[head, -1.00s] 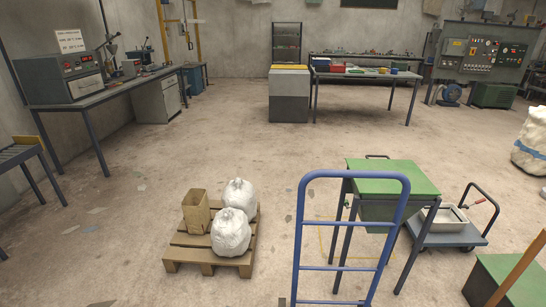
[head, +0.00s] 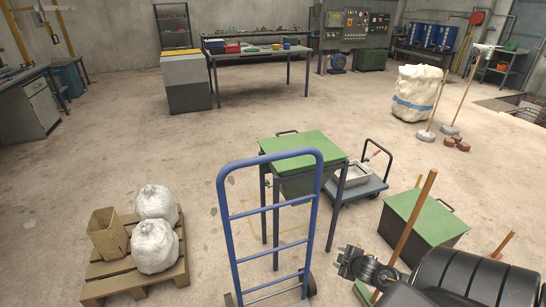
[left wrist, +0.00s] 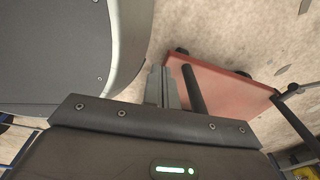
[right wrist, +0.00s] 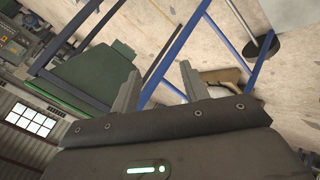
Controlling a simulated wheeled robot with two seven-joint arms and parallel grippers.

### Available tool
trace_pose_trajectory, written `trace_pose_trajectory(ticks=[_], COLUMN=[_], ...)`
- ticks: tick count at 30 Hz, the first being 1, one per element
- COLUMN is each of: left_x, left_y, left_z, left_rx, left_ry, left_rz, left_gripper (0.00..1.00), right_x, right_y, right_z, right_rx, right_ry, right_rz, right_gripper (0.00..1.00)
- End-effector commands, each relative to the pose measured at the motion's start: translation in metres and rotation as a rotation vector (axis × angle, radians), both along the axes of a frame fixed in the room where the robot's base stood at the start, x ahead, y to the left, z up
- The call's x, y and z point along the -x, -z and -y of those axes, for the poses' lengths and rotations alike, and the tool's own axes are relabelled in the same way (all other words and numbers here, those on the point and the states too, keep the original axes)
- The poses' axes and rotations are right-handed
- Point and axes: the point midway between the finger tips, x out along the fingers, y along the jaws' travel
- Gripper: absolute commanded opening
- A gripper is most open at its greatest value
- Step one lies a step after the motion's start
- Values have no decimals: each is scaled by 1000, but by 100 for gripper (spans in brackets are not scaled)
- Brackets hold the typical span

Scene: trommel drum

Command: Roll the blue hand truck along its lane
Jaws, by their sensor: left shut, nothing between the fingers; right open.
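The blue hand truck (head: 258,210) stands upright in the lower middle of the head view. Its dark wheels show at the floor. My right gripper (head: 362,268) is to the right of the hand truck, apart from it. In the right wrist view, my right gripper (right wrist: 159,88) is open with nothing between its fingers, and the blue frame of the hand truck (right wrist: 177,50) lies beyond it. My left gripper (left wrist: 161,88) is shut and empty in the left wrist view, and it is outside the head view.
A green-topped table (head: 303,150) stands just behind the hand truck. A pallet (head: 135,284) with white sacks is at left. A grey cart (head: 362,190) and a green box (head: 425,222) are at right. A red platform (left wrist: 225,88) shows near my left gripper. Open floor lies behind.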

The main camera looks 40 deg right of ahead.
Motion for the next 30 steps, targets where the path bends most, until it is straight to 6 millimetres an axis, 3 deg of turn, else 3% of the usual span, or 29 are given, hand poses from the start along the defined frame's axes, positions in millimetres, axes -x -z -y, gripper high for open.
trace_pose_trajectory(ticks=[1, 4, 6, 9, 12, 15, 18, 25, 30], left_x=[0, 1, 1, 1, 1, 1, 1, 1, 0], left_y=[-2, -3, -3, -4, -5, -5, -5, -5, -3], left_z=[2, 5, 8, 12, 13, 13, 12, 6, 1], left_rx=[3, 7, 10, 15, 17, 16, 15, 8, 2], left_ry=[-1, -1, -2, -4, -3, -4, -3, -1, 0], left_rz=[-1, -1, -1, -1, 0, 0, 0, 0, 1], left_gripper=[0, 0, 0, 0, 0, 0, 0, 0, 0], right_x=[-33, -82, -103, -119, -122, -120, -118, -121, -134], right_y=[-65, -177, -246, -324, -375, -403, -415, -416, -414], right_z=[9, 1, -21, -61, -97, -122, -134, -136, -137], right_rx=[76, 213, 301, 406, 481, 526, 546, 548, 548], right_ry=[-79, -232, -339, -479, -586, -653, -685, -689, -687], right_rz=[74, 196, 268, 352, 412, 447, 464, 468, 470], right_gripper=[45, 45, 45, 45, 45, 45, 45, 45, 45])
